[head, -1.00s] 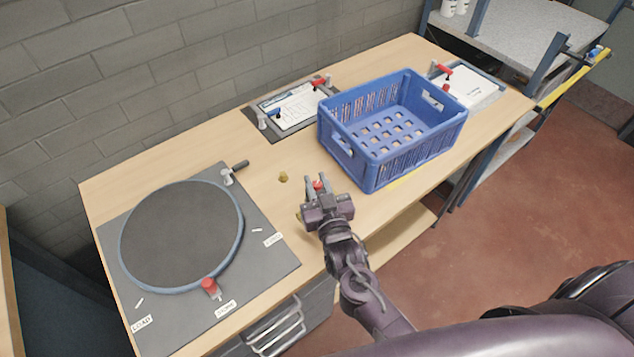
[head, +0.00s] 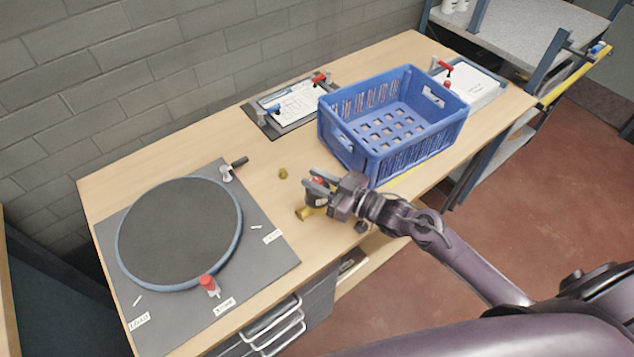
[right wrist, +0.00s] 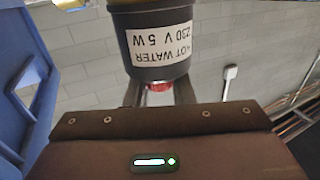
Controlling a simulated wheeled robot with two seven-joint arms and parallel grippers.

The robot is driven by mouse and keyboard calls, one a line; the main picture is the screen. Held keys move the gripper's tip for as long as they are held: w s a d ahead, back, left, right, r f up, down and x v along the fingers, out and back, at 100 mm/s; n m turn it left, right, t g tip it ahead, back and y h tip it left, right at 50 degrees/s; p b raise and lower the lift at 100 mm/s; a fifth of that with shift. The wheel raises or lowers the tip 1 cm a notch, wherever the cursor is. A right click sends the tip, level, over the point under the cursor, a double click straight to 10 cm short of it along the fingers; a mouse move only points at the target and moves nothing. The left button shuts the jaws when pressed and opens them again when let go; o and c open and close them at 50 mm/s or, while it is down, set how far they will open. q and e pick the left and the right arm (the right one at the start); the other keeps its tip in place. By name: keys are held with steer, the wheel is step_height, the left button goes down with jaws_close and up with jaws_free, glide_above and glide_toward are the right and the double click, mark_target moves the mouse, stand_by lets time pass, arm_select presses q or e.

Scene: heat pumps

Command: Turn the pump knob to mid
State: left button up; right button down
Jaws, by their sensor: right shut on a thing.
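The pump stands on the wooden bench, left of the blue crate. It has a dark round body (head: 314,203) and a brass pipe end (head: 302,214). Its red knob (head: 318,181) is on top, between the fingers of my right gripper (head: 317,182), which is shut on it. In the right wrist view the dark pump body (right wrist: 155,72) carries a white label reading "HOT WATER 230 V 5 W", upside down. A strip of the red knob (right wrist: 158,86) shows between the fingers. The knob's pointer and position marks cannot be made out. My left gripper is out of view.
The blue crate (head: 345,150) stands close behind and right of my right gripper. A small brass piece (head: 283,174) lies on the bench (head: 262,200). A round turntable (head: 180,235) with a red clamp (head: 208,282) fills the left end. Clamped papers (head: 290,100) lie at the back.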

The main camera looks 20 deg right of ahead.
mark_target(322, 182)
steer(key=n+g+y+b, duration=0.2)
steer(key=shift+f+g, duration=0.2)
steer(key=shift+g, duration=0.1)
steer(key=shift+r+n+g+y+b, duration=0.15)
steer(key=shift+n+g+y+b, duration=0.5)
steer(key=shift+n+g+y, duration=0.05)
steer(key=c, duration=1.3)
jaws_free()
steer(key=b+v, duration=0.1)
steer(key=v, duration=0.6)
steer(key=shift+s+d, duration=0.2)
steer(key=shift+d, duration=0.15)
